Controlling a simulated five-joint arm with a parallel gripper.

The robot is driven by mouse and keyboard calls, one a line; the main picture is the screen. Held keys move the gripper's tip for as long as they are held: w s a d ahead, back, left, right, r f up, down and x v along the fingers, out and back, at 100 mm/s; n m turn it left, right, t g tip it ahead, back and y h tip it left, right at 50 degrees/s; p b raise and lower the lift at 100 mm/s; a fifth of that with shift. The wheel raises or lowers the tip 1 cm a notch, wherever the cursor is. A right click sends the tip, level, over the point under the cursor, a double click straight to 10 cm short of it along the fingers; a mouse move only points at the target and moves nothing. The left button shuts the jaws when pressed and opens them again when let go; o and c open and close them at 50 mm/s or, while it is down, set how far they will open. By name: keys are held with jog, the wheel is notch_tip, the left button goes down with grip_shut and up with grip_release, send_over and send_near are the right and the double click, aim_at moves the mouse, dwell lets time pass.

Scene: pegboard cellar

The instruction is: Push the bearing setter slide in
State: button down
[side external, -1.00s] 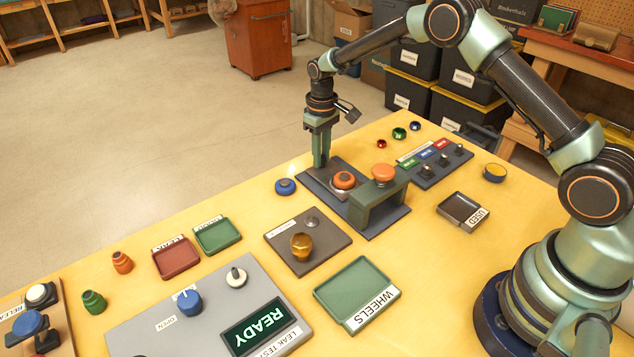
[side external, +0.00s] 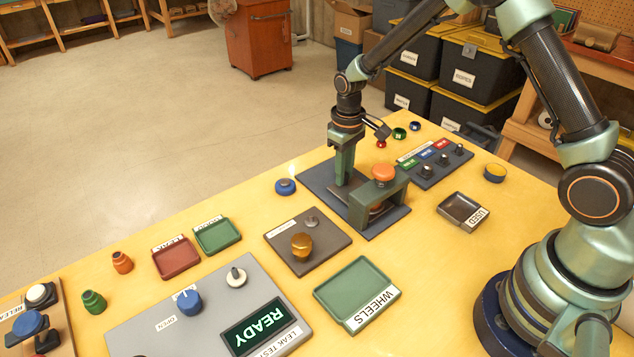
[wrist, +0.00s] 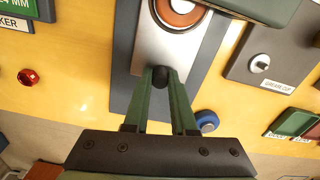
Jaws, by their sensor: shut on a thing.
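The bearing setter is a dark base plate (side external: 317,186) with a grey-green bridge (side external: 366,199) over it and an orange knob (side external: 383,172) on top. Its metal slide (wrist: 178,52) lies mostly in line with the bridge, and an orange ringed part (wrist: 178,10) sits on it. In the side view this part is under the bridge and largely hidden. My gripper (side external: 342,181) points down in front of the bridge. In the wrist view its fingers are shut on the slide's small black handle (wrist: 162,77).
A blue ringed part (side external: 285,186) lies left of the setter. A plate with a gold knob (side external: 302,245) and the green WHEELS tray (side external: 357,292) are nearer. The USED tray (side external: 462,210) and a switch panel (side external: 435,165) are to the right. Bare yellow table lies between them.

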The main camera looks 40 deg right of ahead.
aim_at(351, 189)
jog(key=shift+s, duration=1.35)
jog(key=c, duration=0.7)
grip_release()
notch_tip(351, 189, up, 12)
jog(key=shift+r, duration=0.1)
